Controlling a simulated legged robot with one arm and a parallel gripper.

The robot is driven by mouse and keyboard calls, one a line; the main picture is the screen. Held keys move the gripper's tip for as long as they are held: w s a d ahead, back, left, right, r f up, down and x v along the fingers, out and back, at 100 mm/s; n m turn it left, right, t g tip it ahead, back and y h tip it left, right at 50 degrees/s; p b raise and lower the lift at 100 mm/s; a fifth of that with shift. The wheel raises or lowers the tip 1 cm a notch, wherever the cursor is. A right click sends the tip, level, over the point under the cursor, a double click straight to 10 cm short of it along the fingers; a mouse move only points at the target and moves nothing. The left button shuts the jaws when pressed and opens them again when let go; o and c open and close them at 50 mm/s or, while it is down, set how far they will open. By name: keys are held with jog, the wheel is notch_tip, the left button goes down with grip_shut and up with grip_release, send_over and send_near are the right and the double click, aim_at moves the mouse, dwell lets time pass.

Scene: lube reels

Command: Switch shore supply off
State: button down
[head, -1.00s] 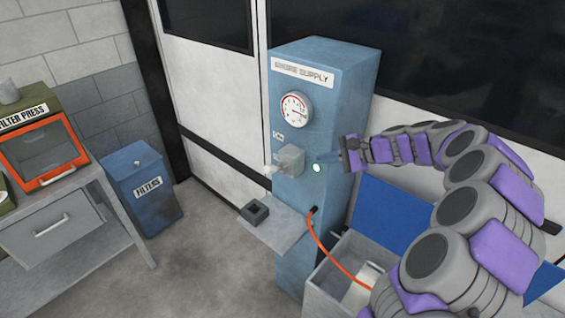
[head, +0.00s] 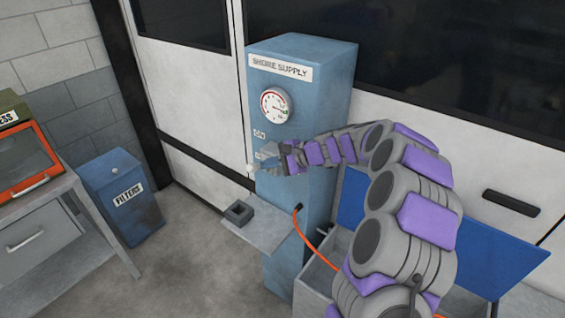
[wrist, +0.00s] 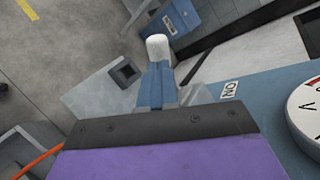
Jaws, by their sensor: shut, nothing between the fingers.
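The blue shore supply cabinet (head: 330,90) stands upright with a round gauge (head: 275,106) and a small "ON" label (head: 259,134). Below the label is its grey switch box, mostly hidden behind my gripper. The switch's white-tipped handle (head: 250,168) sticks out to the left of the box. My gripper (head: 266,160) is shut and empty in front of the box, beside the handle. In the wrist view the white tip (wrist: 157,45) shows just past my blue fingertips (wrist: 156,68). I cannot tell whether they touch it. The "ON" label (wrist: 231,90) is to their right.
A grey shelf (head: 262,225) with a square holder (head: 239,212) juts out below the switch. An orange cable (head: 322,250) runs from the cabinet toward an open box with a blue lid (head: 450,240). A blue filters bin (head: 125,190) stands left; the floor between is clear.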

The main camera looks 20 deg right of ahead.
jog(key=shift+w+a+f, duration=0.3)
jog(key=shift+w+a, duration=0.1)
jog(key=shift+a, duration=0.15)
jog(key=shift+s+a+f+b, duration=0.1)
jog(key=shift+b, duration=0.2)
jog(key=shift+s+a+f+n+t+h+b, duration=0.3)
jog(key=shift+f+n+h+b, duration=0.4)
jog(key=shift+b, duration=0.3)
jog(key=shift+s+a+f+n+t+h+b, duration=0.15)
jog(key=shift+a+f+n+t+h+b, duration=0.3)
jog(key=shift+f+b, duration=0.45)
jog(key=shift+s+a+f+n+t+h+b, duration=0.3)
jog(key=shift+f+n+h+b, duration=0.3)
jog(key=shift+b, duration=0.55)
jog(key=shift+r, duration=0.1)
jog(key=shift+r+p, duration=0.65)
jog(key=shift+r, duration=0.1)
jog(key=shift+d, duration=0.1)
